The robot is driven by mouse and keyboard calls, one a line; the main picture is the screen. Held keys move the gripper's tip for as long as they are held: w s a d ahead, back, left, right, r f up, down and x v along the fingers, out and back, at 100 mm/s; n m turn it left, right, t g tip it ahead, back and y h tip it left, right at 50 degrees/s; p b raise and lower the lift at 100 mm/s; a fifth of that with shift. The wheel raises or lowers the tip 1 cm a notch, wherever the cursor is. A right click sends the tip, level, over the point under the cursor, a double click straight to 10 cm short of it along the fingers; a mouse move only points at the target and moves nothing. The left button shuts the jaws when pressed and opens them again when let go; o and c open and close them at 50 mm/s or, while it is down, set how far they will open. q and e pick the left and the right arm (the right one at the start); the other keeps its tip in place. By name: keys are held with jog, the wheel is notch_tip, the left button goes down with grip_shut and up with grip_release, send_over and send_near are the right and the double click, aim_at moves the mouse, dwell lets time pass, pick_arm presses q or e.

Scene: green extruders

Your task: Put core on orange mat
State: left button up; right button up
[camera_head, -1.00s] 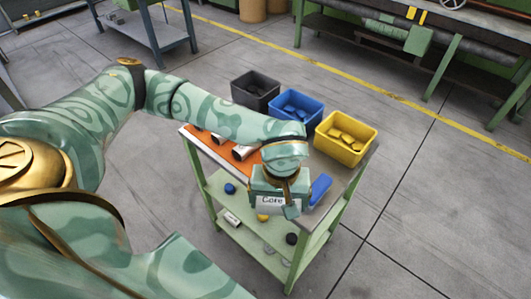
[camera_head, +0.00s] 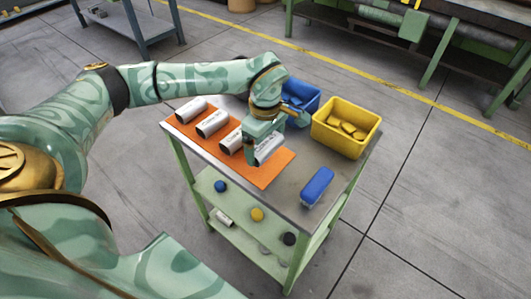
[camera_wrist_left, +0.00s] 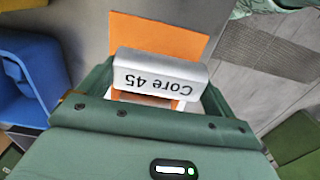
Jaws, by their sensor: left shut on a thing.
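The orange mat (camera_head: 262,177) lies on the left part of the cart top. Three white cylindrical cores, a far one (camera_head: 191,110), a middle one (camera_head: 212,124) and a near one (camera_head: 231,141), lie on it in a row. My left gripper (camera_head: 266,146) is shut on another white core (camera_head: 268,152) at the right end of this row, over the mat. In the left wrist view this core (camera_wrist_left: 160,74) reads "Core 45" and sits between the fingers, with the mat (camera_wrist_left: 150,28) beyond it. I cannot tell whether it touches the mat. My right gripper is not in view.
A blue block-like item (camera_head: 317,186) lies on the bare metal cart top (camera_head: 290,183). A yellow bin (camera_head: 345,127) and a blue bin (camera_head: 303,94) stand along the far side. Small balls sit on the lower shelf (camera_head: 238,228).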

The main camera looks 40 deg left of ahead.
aim_at(264, 152)
pick_arm(q)
jog(key=shift+w+a+f, duration=0.3)
jog(key=shift+f, duration=0.2)
notch_tip(264, 152, down, 4)
jog(key=shift+w+a+r+b, duration=0.1)
jog(key=shift+a+r+b, duration=0.05)
jog(key=shift+b, duration=0.65)
jog(key=shift+r, duration=0.1)
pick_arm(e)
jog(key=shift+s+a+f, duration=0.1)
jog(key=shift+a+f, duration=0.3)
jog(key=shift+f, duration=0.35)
pick_arm(q)
jog(key=o, duration=1)
jog(key=shift+c, duration=0.2)
notch_tip(264, 152, up, 11)
jog(key=p, duration=0.3)
jog(key=shift+r, duration=0.55)
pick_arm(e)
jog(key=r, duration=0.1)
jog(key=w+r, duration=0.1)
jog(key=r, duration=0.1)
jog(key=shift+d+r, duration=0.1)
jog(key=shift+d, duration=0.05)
